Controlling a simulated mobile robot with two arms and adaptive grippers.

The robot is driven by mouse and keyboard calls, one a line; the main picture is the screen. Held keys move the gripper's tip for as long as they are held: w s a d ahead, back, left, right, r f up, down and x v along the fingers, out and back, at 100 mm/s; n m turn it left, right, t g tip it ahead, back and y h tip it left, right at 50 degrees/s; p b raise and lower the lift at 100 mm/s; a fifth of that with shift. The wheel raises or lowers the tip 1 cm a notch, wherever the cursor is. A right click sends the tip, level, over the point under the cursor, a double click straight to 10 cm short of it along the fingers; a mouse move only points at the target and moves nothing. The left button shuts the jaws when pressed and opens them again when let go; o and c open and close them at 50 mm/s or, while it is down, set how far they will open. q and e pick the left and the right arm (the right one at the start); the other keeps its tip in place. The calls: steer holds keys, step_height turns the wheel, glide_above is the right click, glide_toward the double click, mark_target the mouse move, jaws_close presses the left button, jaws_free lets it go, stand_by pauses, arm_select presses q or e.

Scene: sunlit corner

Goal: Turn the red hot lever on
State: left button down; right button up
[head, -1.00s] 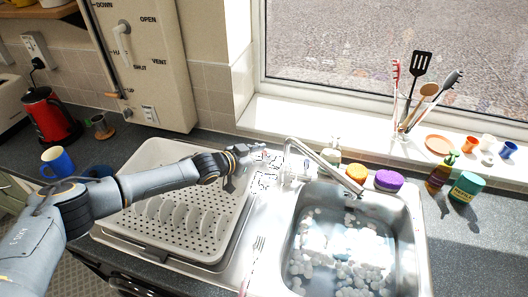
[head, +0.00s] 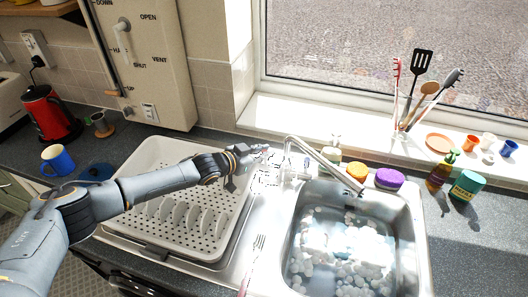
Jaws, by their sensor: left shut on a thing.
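The tap (head: 318,160) is a chrome swan-neck spout over the sink. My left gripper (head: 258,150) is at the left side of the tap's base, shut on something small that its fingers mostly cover. A small reddish spot shows at the fingertips, which fits the red hot lever, but I cannot make out its shape or angle. My right gripper is not in view.
The steel sink (head: 422,235) holds foamy water. A pale dish rack (head: 150,158) lies under my left forearm. A fork (head: 257,252) lies on the drainer. An orange sponge (head: 356,171), a purple sponge (head: 389,178) and bottles stand behind the sink.

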arm_select(q)
steer(key=shift+s+f+t+h+b, duration=0.25)
steer(key=shift+s+t+h+b, duration=0.15)
steer(key=shift+s, duration=0.1)
steer(key=c, duration=1.3)
jaws_free()
steer(key=shift+r, duration=0.1)
steer(key=v, duration=1.2)
